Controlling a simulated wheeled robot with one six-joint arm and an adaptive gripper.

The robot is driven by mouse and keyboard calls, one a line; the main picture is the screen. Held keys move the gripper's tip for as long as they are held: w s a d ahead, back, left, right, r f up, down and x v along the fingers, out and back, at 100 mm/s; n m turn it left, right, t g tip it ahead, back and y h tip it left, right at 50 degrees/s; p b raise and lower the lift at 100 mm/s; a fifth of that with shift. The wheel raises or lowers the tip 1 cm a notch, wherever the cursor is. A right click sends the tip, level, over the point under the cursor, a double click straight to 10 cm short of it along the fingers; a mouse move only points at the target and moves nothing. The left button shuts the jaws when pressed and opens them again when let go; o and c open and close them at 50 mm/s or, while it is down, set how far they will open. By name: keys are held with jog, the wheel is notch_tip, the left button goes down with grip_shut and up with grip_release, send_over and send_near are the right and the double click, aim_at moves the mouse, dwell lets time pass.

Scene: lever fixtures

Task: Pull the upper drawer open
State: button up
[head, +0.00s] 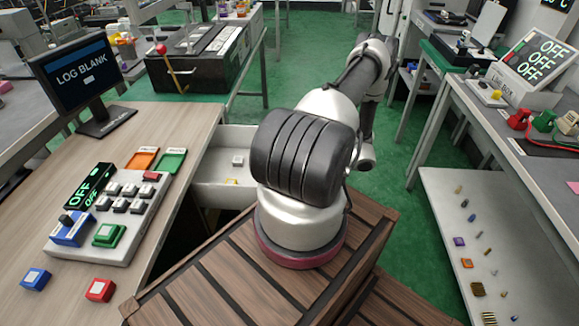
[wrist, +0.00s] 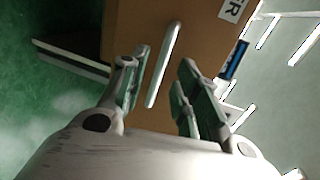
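In the wrist view a brown drawer front (wrist: 130,25) carries a pale bar handle (wrist: 163,65). Part of a white label ending in "R" (wrist: 234,9) shows on it. My gripper (wrist: 160,88) is open, with one finger on each side of the handle and gaps showing to both. In the head view an open, pale-walled drawer (head: 209,182) sticks out from under the desk, with a small white block (head: 237,160) and a yellow item (head: 232,181) inside. My arm hides the gripper and the drawer's right end there.
The wooden desk (head: 185,120) at left holds a button panel (head: 125,215), a monitor (head: 78,75), trays and loose buttons. A bench (head: 520,150) with a low shelf (head: 440,205) of small parts stands at right.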

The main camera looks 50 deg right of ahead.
jog(key=v, duration=0.8)
dwell(0.4)
